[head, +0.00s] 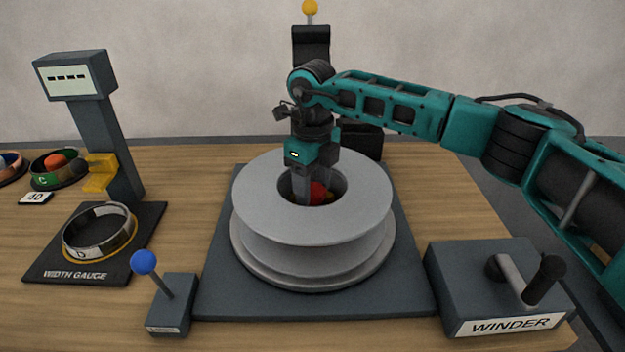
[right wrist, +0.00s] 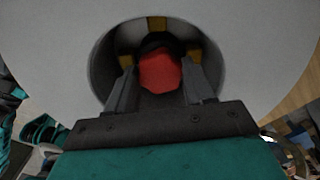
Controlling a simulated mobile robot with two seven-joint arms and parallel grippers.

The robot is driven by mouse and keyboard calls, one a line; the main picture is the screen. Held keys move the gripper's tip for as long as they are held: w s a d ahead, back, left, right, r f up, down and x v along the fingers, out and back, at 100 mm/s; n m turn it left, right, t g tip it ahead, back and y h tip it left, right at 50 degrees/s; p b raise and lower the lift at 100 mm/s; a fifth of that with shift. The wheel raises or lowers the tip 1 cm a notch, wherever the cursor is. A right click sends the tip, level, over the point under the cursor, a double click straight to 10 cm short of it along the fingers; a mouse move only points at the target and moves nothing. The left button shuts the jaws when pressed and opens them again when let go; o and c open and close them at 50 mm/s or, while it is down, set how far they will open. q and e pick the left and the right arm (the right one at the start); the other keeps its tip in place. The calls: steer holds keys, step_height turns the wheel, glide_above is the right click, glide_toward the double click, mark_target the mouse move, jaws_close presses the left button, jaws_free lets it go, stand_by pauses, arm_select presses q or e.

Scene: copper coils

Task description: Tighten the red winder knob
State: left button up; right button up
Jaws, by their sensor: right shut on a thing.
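The red winder knob (head: 318,191) sits down inside the central hole of the grey spool (head: 260,200). In the right wrist view the knob (right wrist: 160,72) shows as a red faceted shape between my fingers, with yellow parts around it. My right gripper (head: 317,198) reaches down into the hole from above and is shut on the knob. Its two fingers also show in the right wrist view (right wrist: 160,88), one on each side of the knob. The fingertips are partly hidden by the spool's rim. My left gripper is not in view.
The winder box (head: 490,290) with a black crank handle stands at the right front. A blue-knobbed lever (head: 145,262) stands at the left front. The width gauge (head: 100,245) holds a ring at the left. A dark post (head: 312,45) stands behind the spool.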

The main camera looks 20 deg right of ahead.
steer(key=m, duration=0.3)
steer(key=shift+r+m+p, duration=0.1)
steer(key=shift+m+p, duration=0.3)
steer(key=m+p, duration=0.1)
steer(key=m, duration=0.2)
steer(key=shift+m, duration=0.3)
steer(key=shift+m+p, duration=0.35)
steer(key=shift+m, duration=0.85)
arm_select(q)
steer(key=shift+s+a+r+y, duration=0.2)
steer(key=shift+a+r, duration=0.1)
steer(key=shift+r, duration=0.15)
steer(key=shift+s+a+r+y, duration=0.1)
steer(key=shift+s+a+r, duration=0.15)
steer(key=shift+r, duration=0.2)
arm_select(e)
steer(key=shift+m, duration=1)
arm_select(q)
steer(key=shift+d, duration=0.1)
arm_select(e)
steer(key=o, duration=0.9)
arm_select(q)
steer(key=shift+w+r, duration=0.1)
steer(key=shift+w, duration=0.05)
arm_select(e)
steer(key=shift+o, duration=0.7)
